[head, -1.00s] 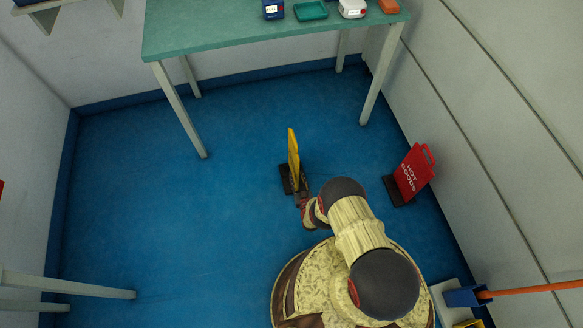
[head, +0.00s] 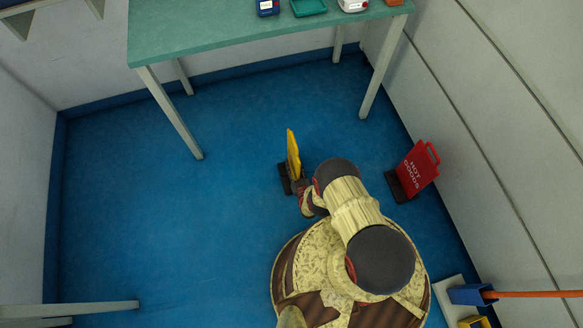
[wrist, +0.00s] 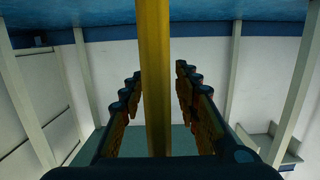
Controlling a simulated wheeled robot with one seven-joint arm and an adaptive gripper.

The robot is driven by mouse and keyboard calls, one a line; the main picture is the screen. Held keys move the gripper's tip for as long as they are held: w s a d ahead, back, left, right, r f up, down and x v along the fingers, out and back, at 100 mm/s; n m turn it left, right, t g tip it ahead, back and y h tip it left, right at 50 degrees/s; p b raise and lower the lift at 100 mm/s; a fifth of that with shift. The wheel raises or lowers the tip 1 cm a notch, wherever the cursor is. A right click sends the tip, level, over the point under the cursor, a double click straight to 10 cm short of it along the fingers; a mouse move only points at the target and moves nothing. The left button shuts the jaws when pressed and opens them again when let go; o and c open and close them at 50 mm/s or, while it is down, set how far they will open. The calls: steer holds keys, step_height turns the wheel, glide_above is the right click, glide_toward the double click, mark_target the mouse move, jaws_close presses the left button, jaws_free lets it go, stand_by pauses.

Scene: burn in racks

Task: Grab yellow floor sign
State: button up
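The yellow floor sign (head: 292,150) stands upright on a dark base on the blue floor, seen nearly edge-on in the head view. My gripper (head: 299,186) is right at its near side, low down, partly hidden by my arm. In the wrist view the sign (wrist: 155,60) is a vertical yellow strip running between the two fingers of my gripper (wrist: 158,80). The fingers are open, one on each side, with a visible gap between each finger and the sign.
A red "HOT GOODS" sign (head: 417,168) on a dark base stands to the right near the wall. A green-topped table (head: 220,32) with small items stands behind. A blue holder (head: 468,294) with an orange handle is at lower right. The floor at left is clear.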

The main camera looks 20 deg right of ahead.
steer(key=c, duration=0.3)
jaws_close()
stand_by(1.0)
steer(key=shift+w+r, duration=0.1)
